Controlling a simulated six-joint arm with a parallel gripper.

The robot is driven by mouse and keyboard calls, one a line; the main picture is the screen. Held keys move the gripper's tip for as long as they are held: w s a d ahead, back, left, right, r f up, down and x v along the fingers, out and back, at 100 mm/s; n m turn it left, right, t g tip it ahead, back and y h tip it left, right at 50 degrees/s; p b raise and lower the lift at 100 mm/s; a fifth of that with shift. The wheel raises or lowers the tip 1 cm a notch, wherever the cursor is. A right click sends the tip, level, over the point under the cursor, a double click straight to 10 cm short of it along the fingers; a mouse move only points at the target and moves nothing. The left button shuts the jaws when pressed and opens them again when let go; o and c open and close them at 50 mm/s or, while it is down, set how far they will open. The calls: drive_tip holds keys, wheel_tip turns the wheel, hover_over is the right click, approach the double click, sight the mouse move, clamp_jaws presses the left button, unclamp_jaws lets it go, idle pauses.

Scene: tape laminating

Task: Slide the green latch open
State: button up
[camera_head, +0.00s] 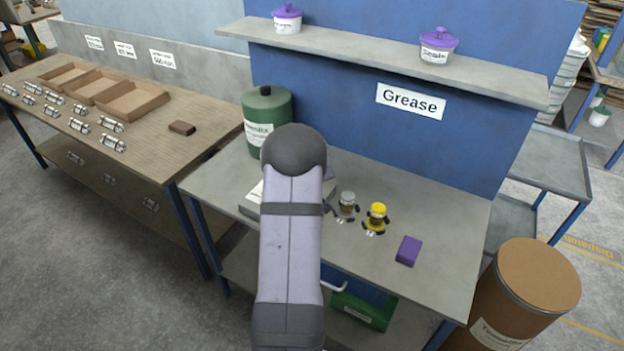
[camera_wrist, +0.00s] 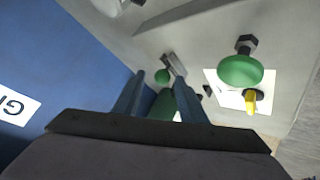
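In the wrist view, a small green ball (camera_wrist: 162,76) sits beside a grey metal piece (camera_wrist: 175,65) on a pale surface, just beyond my fingertips. It looks like the green latch's knob, but I cannot be sure. My gripper (camera_wrist: 160,88) has its two bluish fingers apart. A green body (camera_wrist: 163,105) shows between them; I cannot tell whether it is near or far behind. A larger round green knob (camera_wrist: 240,70) with a dark nut stands right of the fingers, by a yellow piece (camera_wrist: 250,102) on a white plate. In the head view my arm hides the gripper and latch.
The grey bench (camera_head: 455,215) holds a green canister (camera_head: 266,125) behind my arm, a grey-topped fitting (camera_head: 347,205), a yellow-topped fitting (camera_head: 376,218) and a purple block (camera_head: 408,250). A blue wall (camera_head: 330,110) and a shelf (camera_head: 370,60) stand behind. The bench's front right is clear.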

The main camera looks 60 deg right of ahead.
drive_tip(key=b+v, duration=0.1)
drive_tip(key=v, duration=0.5)
drive_tip(key=shift+a+r, duration=0.15)
drive_tip(key=shift+a, duration=0.05)
drive_tip(key=shift+s, duration=0.1)
drive_tip(key=w+a+f+n+y, duration=0.1)
drive_tip(key=w+a+n+y, duration=0.3)
drive_tip(key=a, duration=1)
drive_tip(key=w+a+y, duration=0.2)
drive_tip(key=w+a, duration=0.4)
drive_tip(key=a, duration=0.8)
drive_tip(key=s+a+n+g+y, duration=0.1)
drive_tip(key=s+a+g, duration=0.1)
drive_tip(key=s+a, duration=0.5)
drive_tip(key=s+a+n+g+y, duration=0.1)
drive_tip(key=s+a, duration=0.6)
drive_tip(key=a, duration=0.8)
drive_tip(key=shift+a+f+n+g+y, duration=0.25)
drive_tip(key=shift+f+n+g+y, duration=0.15)
drive_tip(key=shift+n+g, duration=0.2)
